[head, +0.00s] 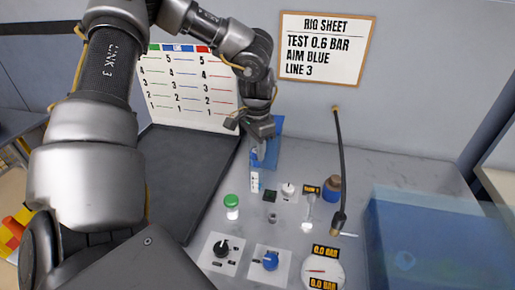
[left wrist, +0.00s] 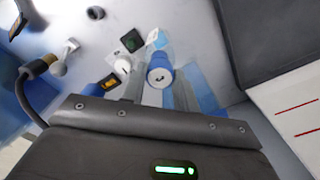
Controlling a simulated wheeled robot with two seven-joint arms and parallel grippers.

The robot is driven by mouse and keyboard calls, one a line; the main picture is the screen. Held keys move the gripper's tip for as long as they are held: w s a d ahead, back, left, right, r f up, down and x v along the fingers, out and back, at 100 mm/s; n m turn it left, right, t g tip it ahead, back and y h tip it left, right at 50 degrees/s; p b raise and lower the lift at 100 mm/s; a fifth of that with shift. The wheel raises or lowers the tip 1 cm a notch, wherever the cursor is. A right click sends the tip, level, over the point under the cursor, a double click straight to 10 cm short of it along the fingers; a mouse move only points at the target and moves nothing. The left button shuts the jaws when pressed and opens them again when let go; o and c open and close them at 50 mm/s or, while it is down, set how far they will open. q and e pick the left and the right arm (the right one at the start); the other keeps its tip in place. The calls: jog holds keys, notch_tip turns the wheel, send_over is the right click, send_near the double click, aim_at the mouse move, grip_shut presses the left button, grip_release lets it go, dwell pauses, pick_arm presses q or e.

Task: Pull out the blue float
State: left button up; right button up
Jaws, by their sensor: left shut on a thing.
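The blue float (left wrist: 160,72) shows in the left wrist view as a short blue cylinder with a pale round end and a dark centre. My left gripper (head: 260,150) is shut on it, just in front of a blue panel (head: 277,128) at the back of the bench. In the head view the wrist and fingers hide most of the float. I cannot tell how far it stands out of its holder. My right gripper is in neither view.
A white marked strip (head: 254,182) stands just below the gripper. A dark tray (head: 185,165) lies left.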

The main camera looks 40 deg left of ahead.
pick_arm(q)
jog(key=shift+r+p, duration=0.8)
jog(key=shift+r, duration=1.5)
